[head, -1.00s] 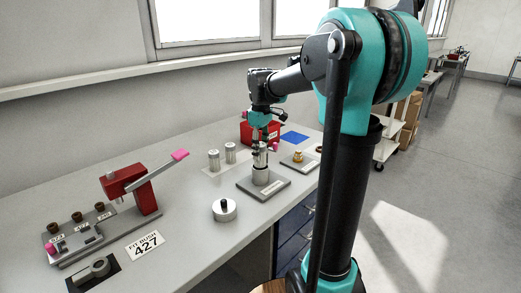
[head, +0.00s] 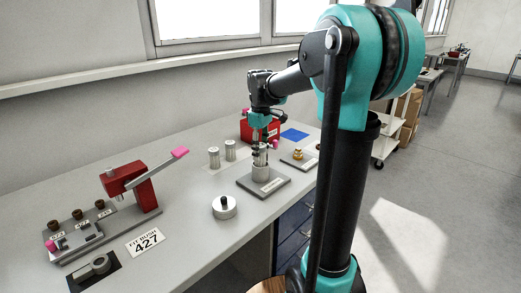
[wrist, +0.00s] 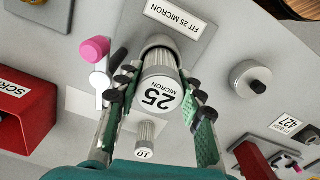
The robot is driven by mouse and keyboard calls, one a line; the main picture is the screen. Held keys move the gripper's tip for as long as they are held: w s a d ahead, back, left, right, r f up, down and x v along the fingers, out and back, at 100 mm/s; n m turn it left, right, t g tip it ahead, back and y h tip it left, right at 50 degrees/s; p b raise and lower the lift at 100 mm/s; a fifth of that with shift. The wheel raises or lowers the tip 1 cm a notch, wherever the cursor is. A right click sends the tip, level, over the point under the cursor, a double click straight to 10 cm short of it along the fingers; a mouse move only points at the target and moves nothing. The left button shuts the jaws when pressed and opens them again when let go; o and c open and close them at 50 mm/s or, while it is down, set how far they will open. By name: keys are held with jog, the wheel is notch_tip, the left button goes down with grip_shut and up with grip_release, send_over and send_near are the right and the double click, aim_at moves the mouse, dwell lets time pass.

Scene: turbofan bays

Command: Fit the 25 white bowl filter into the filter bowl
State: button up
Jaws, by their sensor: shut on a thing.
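The white 25 micron filter (wrist: 163,92) is between the fingers of my gripper (wrist: 158,108), which is shut on it. Its labelled end faces the wrist camera. The filter bowl (wrist: 160,42) is directly behind the filter in the wrist view, standing on a grey plate labelled FIT 25 MICRON. In the head view, my gripper (head: 259,146) holds the filter (head: 259,158) upright over the bowl (head: 261,173), in line with it. The filter's lower end appears to be at or just inside the bowl's mouth; the depth is hidden.
A round lid with a black knob (head: 224,207) lies in front. A red scrap box (wrist: 28,110) stands behind. A red press (head: 125,180) is at the left. The bench between press and lid is clear.

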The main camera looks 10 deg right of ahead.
jog(key=shift+f, duration=1.4)
jog(key=o, duration=1.8)
jog(key=shift+r, duration=3.5)
jog(key=shift+s, duration=0.15)
